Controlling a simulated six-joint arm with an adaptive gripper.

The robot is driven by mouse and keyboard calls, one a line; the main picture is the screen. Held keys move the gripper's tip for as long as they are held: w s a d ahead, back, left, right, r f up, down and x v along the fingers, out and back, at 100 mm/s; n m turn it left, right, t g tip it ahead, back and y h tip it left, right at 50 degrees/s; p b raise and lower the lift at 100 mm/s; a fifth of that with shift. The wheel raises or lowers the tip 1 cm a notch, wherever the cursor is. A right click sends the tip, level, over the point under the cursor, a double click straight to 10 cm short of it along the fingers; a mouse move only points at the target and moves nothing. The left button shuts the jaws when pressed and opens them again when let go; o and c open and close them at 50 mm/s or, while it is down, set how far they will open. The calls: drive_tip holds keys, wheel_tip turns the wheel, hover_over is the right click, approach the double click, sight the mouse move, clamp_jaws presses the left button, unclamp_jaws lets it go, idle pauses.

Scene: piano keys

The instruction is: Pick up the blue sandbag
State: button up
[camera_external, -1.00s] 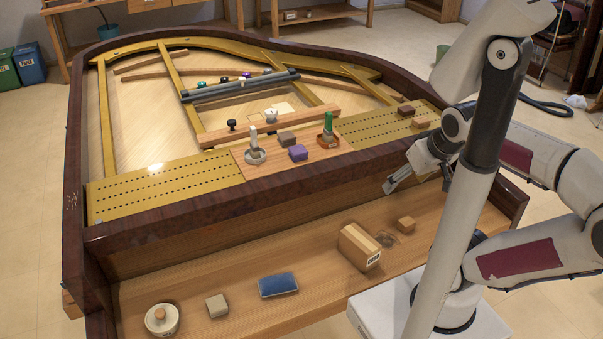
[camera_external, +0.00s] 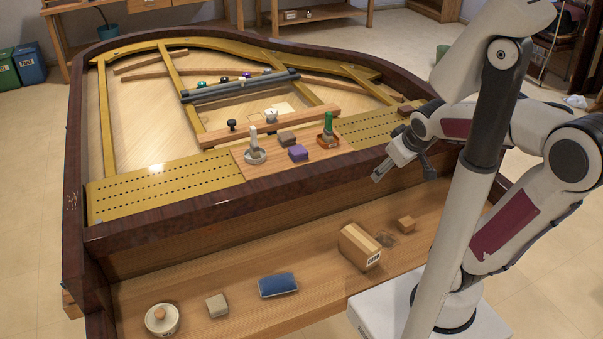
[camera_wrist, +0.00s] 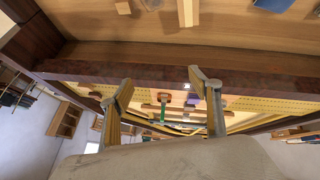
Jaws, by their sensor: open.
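The blue sandbag (camera_external: 278,285) lies flat on the wooden front ledge, between a small beige block and a wooden box. In the wrist view, a blue patch that appears to be the sandbag (camera_wrist: 271,4) is cut off by the top edge. My gripper (camera_external: 404,173) is open and empty, with its fingers spread. It is near the dark piano rim, above and to the right of the sandbag and well apart from it. The two fingers (camera_wrist: 160,82) also show in the wrist view, with nothing between them.
On the ledge (camera_external: 225,265) are a round lidded pot (camera_external: 161,320), the beige block (camera_external: 217,305), the wooden box (camera_external: 358,247) and a small wooden cube (camera_external: 406,224). The raised dark rim (camera_external: 230,193) runs behind the ledge. Several small objects stand beyond it.

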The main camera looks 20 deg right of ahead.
drive_tip(key=w+a+f+n+y, duration=0.15)
drive_tip(key=w+f+n, duration=0.25)
drive_tip(key=w+f, duration=0.45)
drive_tip(key=n+g+y, duration=0.5)
drive_tip(key=n+y, duration=0.4)
drive_tip(key=y, duration=0.1)
approach(280, 278)
drive_tip(key=f, duration=0.1)
drive_tip(key=s+f, duration=0.1)
drive_tip(key=f, duration=0.1)
drive_tip(key=shift+s+a, duration=0.25)
drive_tip(key=shift+a, duration=0.05)
drive_tip(key=shift+s+a, duration=0.1)
drive_tip(key=shift+a, duration=0.25)
drive_tip(key=shift+w+a+f+t+y, duration=0.2)
drive_tip(key=shift+w+a+t+y, duration=0.35)
drive_tip(key=shift+w+y, duration=0.35)
drive_tip(key=shift+s, duration=0.1)
drive_tip(key=shift+a, duration=0.1)
